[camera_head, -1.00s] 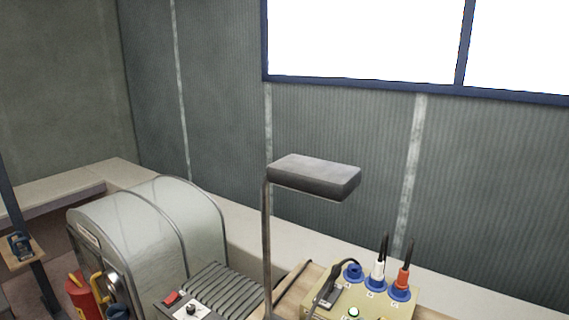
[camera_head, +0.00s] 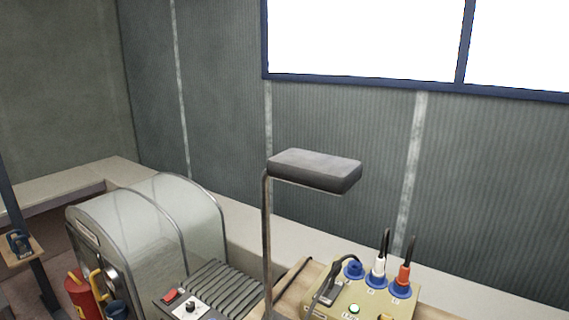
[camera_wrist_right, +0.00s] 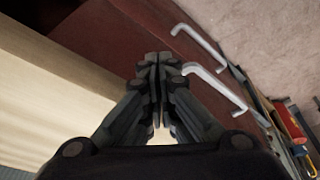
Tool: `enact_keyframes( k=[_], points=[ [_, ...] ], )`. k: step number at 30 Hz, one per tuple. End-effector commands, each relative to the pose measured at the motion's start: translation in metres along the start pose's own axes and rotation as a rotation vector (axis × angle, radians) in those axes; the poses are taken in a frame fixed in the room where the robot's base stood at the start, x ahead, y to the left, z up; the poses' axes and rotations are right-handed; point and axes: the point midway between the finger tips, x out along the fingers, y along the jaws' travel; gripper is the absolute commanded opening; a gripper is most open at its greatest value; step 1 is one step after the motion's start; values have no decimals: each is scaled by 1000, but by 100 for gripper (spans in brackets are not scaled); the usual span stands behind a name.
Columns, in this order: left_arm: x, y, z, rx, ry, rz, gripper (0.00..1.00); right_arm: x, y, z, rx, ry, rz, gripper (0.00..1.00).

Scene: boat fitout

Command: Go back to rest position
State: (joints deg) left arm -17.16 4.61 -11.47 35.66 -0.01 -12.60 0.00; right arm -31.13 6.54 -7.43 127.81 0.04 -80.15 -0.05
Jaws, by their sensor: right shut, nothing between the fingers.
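My right gripper (camera_wrist_right: 157,120) is in the right wrist view, its fingers together and empty. Beyond its tips is a dark red surface with two pale bar handles (camera_wrist_right: 211,84). A pale wooden board or top (camera_wrist_right: 55,90) lies to the left of the fingers. No gripper shows in the head view, and my left gripper is in neither view.
The head view shows a machine with a clear curved cover (camera_head: 150,235), a lamp-like grey block on a post (camera_head: 315,170), and a beige box (camera_head: 335,310) with plugs in blue sockets.

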Motion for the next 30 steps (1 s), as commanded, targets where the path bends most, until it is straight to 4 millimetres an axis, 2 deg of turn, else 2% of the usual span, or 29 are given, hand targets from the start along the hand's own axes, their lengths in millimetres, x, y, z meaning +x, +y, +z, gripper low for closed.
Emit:
enact_keyframes(
  k=[1,5,8,12,18,24,27,30],
  points=[
    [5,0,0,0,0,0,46,20,-1,5,-1,-10,-1,0],
    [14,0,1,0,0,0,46,71,-3,20,-3,-29,-4,0],
    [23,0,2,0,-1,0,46,118,-6,38,-6,-46,-7,0],
    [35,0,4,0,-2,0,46,184,-9,72,-11,-71,-10,0],
    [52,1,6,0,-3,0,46,264,-12,136,-19,-108,-14,0],
    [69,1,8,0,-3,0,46,325,-15,211,-28,-145,-18,0],
    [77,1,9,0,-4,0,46,345,-16,248,-32,-161,-19,0],
    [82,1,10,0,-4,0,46,358,-16,279,-36,-174,-20,0]
  ],
)
